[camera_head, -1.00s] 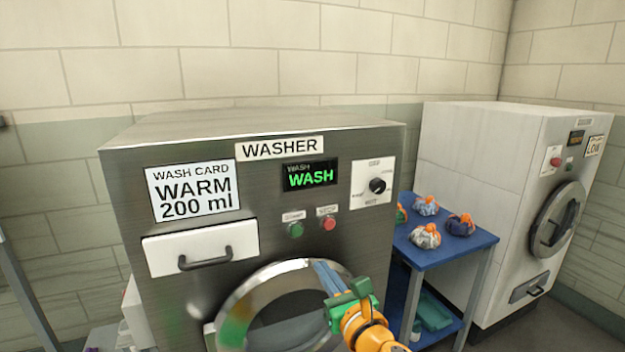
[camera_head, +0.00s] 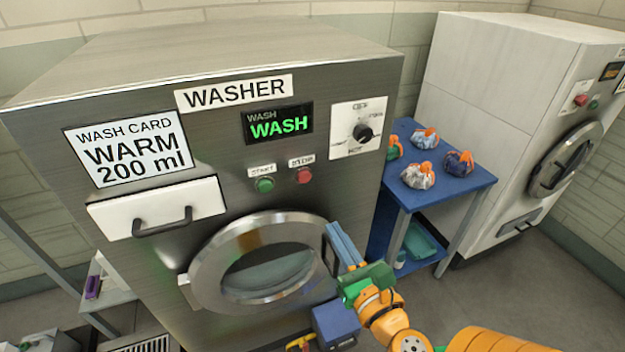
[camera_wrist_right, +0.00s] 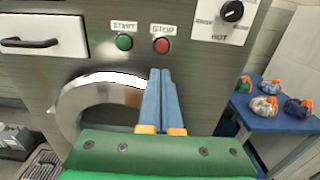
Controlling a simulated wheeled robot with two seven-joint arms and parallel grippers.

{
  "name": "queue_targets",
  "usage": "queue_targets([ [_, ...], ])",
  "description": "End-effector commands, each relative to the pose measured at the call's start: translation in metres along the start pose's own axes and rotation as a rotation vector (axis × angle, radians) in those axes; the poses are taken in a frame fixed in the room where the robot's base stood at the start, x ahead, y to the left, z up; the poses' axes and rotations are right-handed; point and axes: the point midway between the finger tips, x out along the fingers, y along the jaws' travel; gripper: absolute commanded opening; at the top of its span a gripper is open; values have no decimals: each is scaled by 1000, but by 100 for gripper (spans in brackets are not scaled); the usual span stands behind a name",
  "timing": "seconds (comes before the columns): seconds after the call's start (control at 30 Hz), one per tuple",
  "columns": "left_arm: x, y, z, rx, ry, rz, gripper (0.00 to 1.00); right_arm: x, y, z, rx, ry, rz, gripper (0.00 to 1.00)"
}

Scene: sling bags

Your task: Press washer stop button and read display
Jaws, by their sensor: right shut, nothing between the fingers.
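The steel washer (camera_head: 230,235) stands in front of me with its round door closed. Its display (camera_head: 278,124) reads "WASH" in small letters and a large green "WASH". The red stop button (camera_head: 304,176) sits right of the green start button (camera_head: 264,185). The stop button also shows in the right wrist view (camera_wrist_right: 161,46), just above my fingertips. My right gripper (camera_head: 334,232) is shut and empty, in front of the door's right side, below the stop button and apart from it in the head view. My left gripper is not in view.
A blue table (camera_head: 440,197) with several tied bags stands right of the washer. A white machine (camera_head: 490,110) is beyond it. The washer has a drawer (camera_head: 157,207), a dial (camera_head: 363,133) and a card reading "WARM 200 ml" (camera_head: 128,149).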

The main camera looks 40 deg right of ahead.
Motion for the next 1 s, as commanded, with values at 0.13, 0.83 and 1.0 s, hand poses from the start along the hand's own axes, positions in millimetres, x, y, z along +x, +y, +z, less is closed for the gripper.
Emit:
queue_targets([
  [0.13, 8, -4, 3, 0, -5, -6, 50, 10, 0, -2, 1, -7, 1, 0],
  [0.83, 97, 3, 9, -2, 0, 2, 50, 122, -1, 3, 0, -1, -4, 0],
  [1.0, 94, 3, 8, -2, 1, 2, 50, 138, -1, 2, -1, 0, -3, 0],
])
